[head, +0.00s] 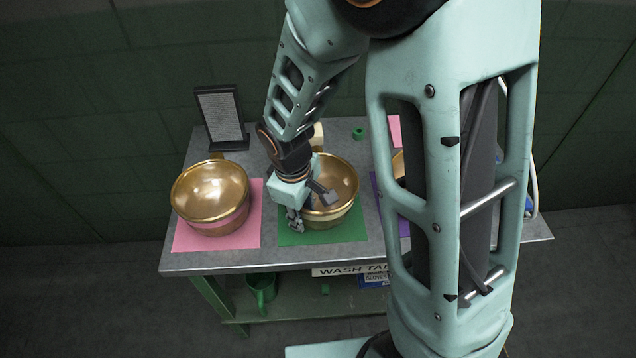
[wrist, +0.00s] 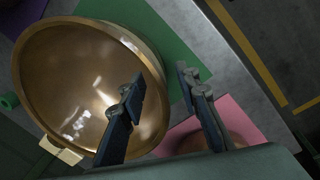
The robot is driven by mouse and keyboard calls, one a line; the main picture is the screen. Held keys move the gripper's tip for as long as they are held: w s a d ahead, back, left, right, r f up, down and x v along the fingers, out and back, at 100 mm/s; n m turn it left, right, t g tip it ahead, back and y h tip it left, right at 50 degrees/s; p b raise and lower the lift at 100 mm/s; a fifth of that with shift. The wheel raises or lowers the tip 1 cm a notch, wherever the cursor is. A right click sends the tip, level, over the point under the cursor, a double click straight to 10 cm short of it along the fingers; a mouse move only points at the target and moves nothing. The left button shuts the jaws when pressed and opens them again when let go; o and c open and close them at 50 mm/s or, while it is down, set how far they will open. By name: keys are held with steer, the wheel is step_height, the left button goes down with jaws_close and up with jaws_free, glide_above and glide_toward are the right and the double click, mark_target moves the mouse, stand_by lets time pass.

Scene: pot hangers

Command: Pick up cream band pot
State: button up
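The cream band pot (head: 338,180) is a brass bowl standing upright on a green mat (head: 352,232), with a pale band low on its side and a cream block handle at the back. In the wrist view the pot (wrist: 75,75) fills the left side, with its cream handle (wrist: 62,150) at lower left. My gripper (head: 310,208) is at the pot's front left rim. In the wrist view my gripper (wrist: 160,83) is open, one finger over the bowl's inside and the other outside the rim. Whether the fingers touch the rim cannot be told.
A brass pot with a pink band (head: 210,195) stands on a pink mat (head: 190,240) to the left. Another pot on a purple mat is mostly hidden behind my arm. A dark upright panel (head: 222,117) stands at the back left of the grey table (head: 270,258).

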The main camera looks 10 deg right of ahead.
steer(key=shift+f, duration=0.15)
jaws_close()
steer(key=shift+w, duration=0.1)
stand_by(0.3)
